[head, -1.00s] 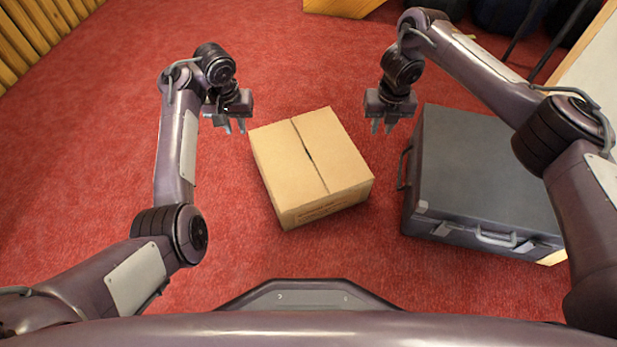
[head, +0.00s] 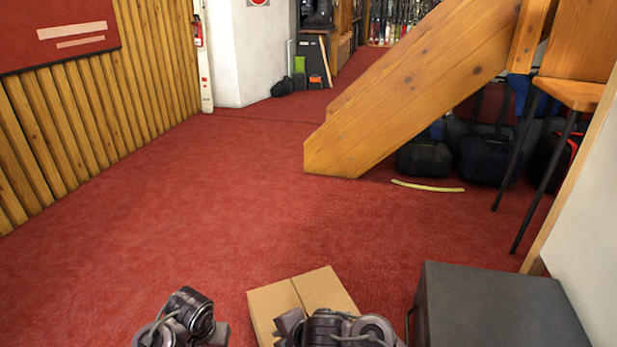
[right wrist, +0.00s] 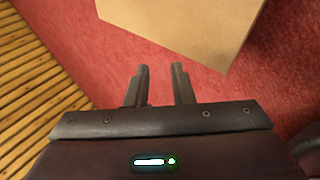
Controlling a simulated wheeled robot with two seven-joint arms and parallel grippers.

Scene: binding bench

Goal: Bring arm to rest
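My right gripper (right wrist: 161,76) shows in the right wrist view with its two fingers apart and nothing between them. Red carpet lies behind the fingertips, and a cardboard box (right wrist: 195,22) is beyond them, apart from them in the picture. In the head view, my right wrist covers the near part of the same box (head: 275,303), at the bottom centre; the right fingers are hidden there. My left arm's wrist end shows at the bottom edge, left of the box. Only the edge of my left gripper (head: 217,336) shows; its fingers are out of frame.
A dark grey case (head: 490,310) stands right of the box. A slanted wooden beam (head: 400,100), bags (head: 424,158) and a thin-legged stool (head: 570,92) are beyond. A slatted wall (head: 90,115) runs along the left. Open red carpet (head: 200,215) fills the middle.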

